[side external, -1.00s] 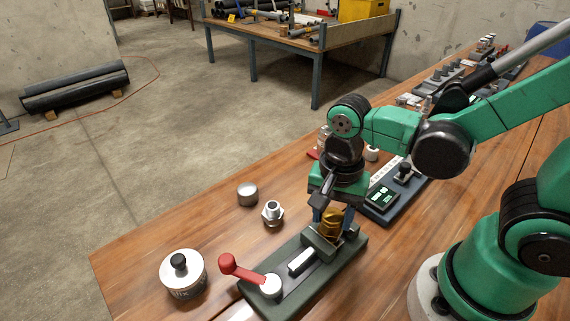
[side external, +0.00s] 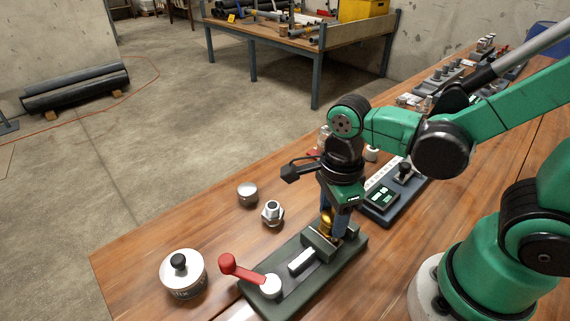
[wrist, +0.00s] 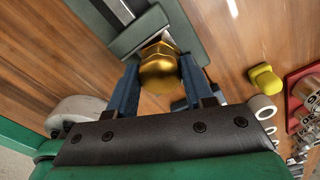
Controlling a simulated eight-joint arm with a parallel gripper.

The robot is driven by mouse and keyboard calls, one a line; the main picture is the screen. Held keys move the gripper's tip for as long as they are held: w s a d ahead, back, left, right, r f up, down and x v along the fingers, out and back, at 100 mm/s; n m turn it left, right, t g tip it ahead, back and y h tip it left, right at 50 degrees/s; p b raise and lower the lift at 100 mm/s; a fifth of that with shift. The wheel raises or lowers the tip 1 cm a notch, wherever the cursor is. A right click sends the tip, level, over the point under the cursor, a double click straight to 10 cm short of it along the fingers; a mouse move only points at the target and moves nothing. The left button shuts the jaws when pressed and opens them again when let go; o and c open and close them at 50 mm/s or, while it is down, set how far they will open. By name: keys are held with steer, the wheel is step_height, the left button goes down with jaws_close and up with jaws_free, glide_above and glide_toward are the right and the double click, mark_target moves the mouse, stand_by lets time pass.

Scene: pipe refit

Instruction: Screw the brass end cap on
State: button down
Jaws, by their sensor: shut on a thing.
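The brass end cap (wrist: 159,70) is a gold hexagonal piece between the two blue fingers of my gripper (wrist: 160,84) in the wrist view. My gripper is shut on it. In the side view the cap (side external: 327,222) shows partly between the fingers of my gripper (side external: 333,217), right at the jaws of the dark green vise (side external: 322,243). The cap hides what is under it, so I cannot tell how far it sits on a thread. The vise has a red-handled crank (side external: 240,270) at its near end.
A steel hex fitting (side external: 272,212) and a grey round cap (side external: 248,194) stand left of the vise. A lidded tin (side external: 183,272) stands near the table's left corner. A device with a green display (side external: 382,197) lies right behind my gripper.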

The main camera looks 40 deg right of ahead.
steer(key=shift+m, duration=0.8)
steer(key=m, duration=0.2)
steer(key=shift+m, duration=0.4)
steer(key=m, duration=0.3)
steer(key=c, duration=0.5)
jaws_free()
steer(key=shift+c, duration=0.2)
steer(key=n, duration=0.4)
steer(key=shift+n, duration=0.9)
